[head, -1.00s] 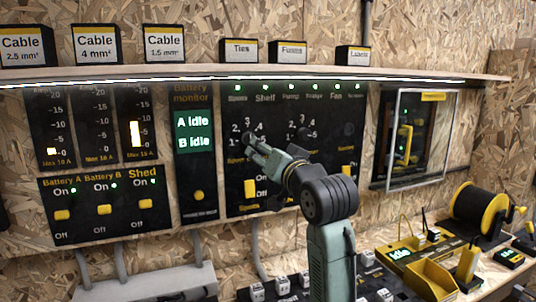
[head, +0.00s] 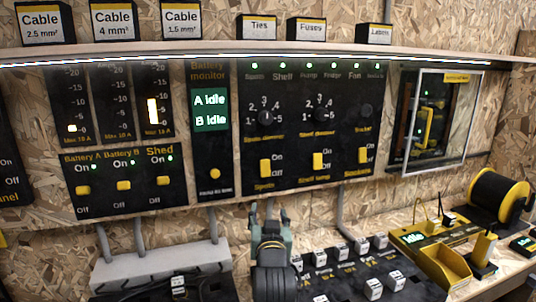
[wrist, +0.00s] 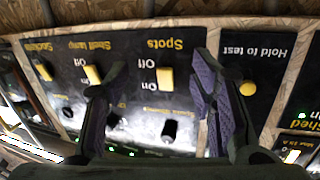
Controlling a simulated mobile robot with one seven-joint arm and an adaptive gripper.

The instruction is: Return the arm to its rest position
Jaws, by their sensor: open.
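My gripper (head: 270,212) is open and empty in the head view, low in the middle, in front of the wall below the switch panel. Its two fingers point up and stand apart. In the wrist view the open fingers of my gripper (wrist: 153,88) frame the panel, which appears upside down. The Spots switch (wrist: 165,78) shows between the fingers, apart from them as far as I can tell. The Spots switch (head: 265,167) also shows above my gripper in the head view.
The switch panel (head: 222,182) hangs on the wall under a lit shelf (head: 300,55). Below are a grey cable box (head: 165,265) at left and a black board with several white blocks (head: 373,288) at right. A clear cover (head: 435,120) stands out at right.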

